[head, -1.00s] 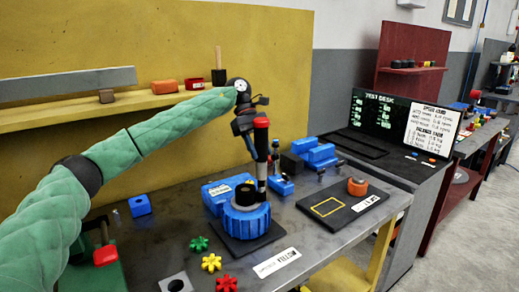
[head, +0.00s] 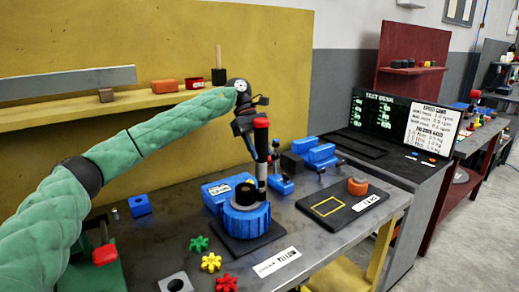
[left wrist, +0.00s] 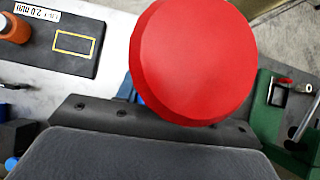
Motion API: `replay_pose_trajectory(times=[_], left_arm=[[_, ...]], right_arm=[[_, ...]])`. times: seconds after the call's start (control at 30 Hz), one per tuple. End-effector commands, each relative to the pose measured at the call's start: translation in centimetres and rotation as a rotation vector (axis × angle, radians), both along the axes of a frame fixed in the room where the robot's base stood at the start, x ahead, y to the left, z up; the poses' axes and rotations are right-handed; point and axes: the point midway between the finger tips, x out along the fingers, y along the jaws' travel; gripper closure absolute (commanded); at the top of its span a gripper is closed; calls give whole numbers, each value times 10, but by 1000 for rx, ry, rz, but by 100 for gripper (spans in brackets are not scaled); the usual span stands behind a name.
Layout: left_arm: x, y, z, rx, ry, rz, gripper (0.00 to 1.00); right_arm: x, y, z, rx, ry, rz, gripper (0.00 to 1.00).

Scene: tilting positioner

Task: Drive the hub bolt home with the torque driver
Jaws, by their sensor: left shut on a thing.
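My left gripper (head: 257,148) is shut on the torque driver, which has a red cap (head: 261,123) and a pale metal lower shaft (head: 262,170). The driver is upright. Its lower end is at the right rear side of the blue hub (head: 246,219); I cannot tell whether it touches. The hub, with a black centre (head: 245,193), sits on a dark base plate (head: 228,245). I cannot make out the hub bolt. In the left wrist view the driver's red cap (left wrist: 192,62) fills the upper middle and hides what is below. My right gripper is not in view.
Green, yellow and red star-shaped knobs (head: 211,262) lie in front of the hub. Blue blocks (head: 318,153) stand behind. A black pad (head: 343,207) with a yellow square and an orange part (head: 357,186) lies to the right. A yellow panel (head: 270,60) closes the back.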

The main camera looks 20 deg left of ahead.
Motion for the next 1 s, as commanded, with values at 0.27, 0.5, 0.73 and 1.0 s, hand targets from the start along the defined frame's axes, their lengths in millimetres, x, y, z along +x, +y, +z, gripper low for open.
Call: replay_pose_trajectory(times=[0.27, 0.5, 0.73, 1.0], left_arm=[[0, 0, 0, -1, -1, 0, 100], [0, 0, -1, -1, -1, 0, 100], [0, 0, -3, 0, 0, 0, 100], [0, 0, -4, 0, 0, 0, 100]], right_arm=[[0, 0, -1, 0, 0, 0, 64], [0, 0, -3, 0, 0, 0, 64], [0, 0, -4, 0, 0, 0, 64], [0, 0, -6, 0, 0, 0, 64]])
